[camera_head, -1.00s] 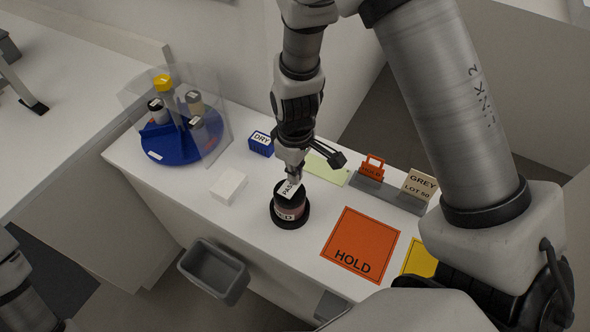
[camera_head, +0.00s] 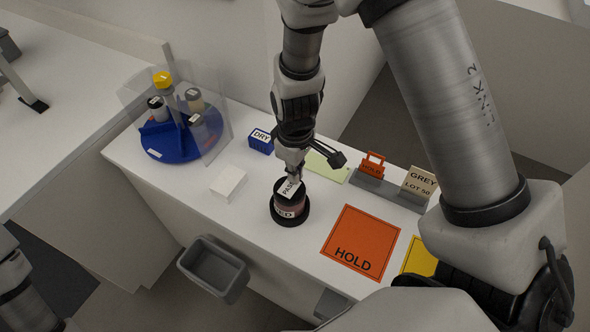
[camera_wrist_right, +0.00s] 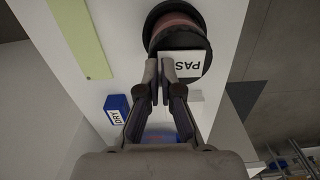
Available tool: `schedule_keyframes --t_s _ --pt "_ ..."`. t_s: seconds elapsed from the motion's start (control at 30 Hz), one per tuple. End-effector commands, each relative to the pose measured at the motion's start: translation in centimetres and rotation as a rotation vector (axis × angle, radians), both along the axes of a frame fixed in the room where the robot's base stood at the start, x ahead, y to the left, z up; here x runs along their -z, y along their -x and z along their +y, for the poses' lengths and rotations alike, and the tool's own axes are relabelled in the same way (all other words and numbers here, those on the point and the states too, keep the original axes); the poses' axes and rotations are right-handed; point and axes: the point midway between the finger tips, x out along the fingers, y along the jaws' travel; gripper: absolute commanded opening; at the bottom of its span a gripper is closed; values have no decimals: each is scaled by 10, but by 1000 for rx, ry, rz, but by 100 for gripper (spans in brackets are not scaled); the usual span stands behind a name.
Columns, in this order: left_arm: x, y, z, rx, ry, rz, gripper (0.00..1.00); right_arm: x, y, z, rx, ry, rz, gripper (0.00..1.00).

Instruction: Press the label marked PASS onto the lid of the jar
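The jar (camera_head: 291,210) stands upright on the white counter, with a black lid, black base and a reddish band whose label is partly hidden. It also shows in the wrist view (camera_wrist_right: 172,24). The white label marked PASS (camera_head: 288,189) lies over the lid, seemingly at or just above its top; I cannot tell whether it is flat against it. In the wrist view the label (camera_wrist_right: 184,66) covers part of the lid and reads PAS, its end hidden. My right gripper (camera_wrist_right: 160,68) has its fingertips nearly together at the label's edge. My left gripper is out of view.
An orange HOLD mat (camera_head: 360,243) lies right of the jar, a white block (camera_head: 228,183) left. Behind are a blue DRY block (camera_head: 260,141) and a grey holder (camera_head: 396,190) with tags. A blue turntable (camera_head: 168,150) with jars stands left. A grey bin (camera_head: 213,268) hangs in front.

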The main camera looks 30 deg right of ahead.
Motion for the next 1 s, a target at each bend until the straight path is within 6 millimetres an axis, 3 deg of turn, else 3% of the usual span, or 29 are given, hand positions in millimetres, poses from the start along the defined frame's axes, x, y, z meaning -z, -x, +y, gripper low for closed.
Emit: schedule_keyframes --t_s 0.47,0.57,0.87,1.0 --pt "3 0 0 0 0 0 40 4 0 0 0 0 0 0" --pt "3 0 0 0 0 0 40 4 0 0 0 0 0 35" --pt "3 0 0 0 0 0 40 3 0 0 0 0 0 35" --pt "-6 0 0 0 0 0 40 -6 0 0 0 0 -1 35"
